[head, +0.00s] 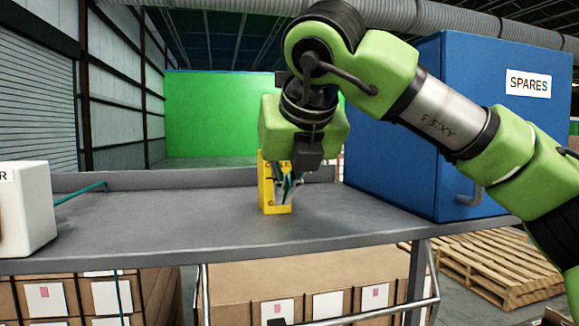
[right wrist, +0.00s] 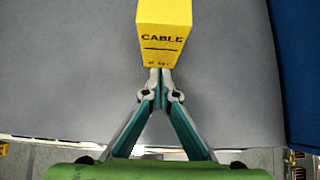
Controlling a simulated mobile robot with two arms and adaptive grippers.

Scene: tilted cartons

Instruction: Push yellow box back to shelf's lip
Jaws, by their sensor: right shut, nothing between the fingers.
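The yellow box (head: 267,194) stands upright on the grey shelf (head: 150,222), short of the raised lip (head: 210,178) along the shelf's back. In the right wrist view the box (right wrist: 164,25) shows the word CABLE on its face. My right gripper (head: 287,201) is shut and empty, pointing down in front of the box and hiding part of it. In the right wrist view its fingertips (right wrist: 161,72) meet at the box's near edge; I cannot tell whether they touch it. My left gripper is not in view.
A large blue cabinet (head: 405,150) labelled SPARES stands at the right end of the shelf. A white unit (head: 28,215) with a teal cable (head: 82,192) is at the left. The shelf between is clear. Cartons (head: 235,285) sit below; wooden pallets (head: 500,265) lie at right.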

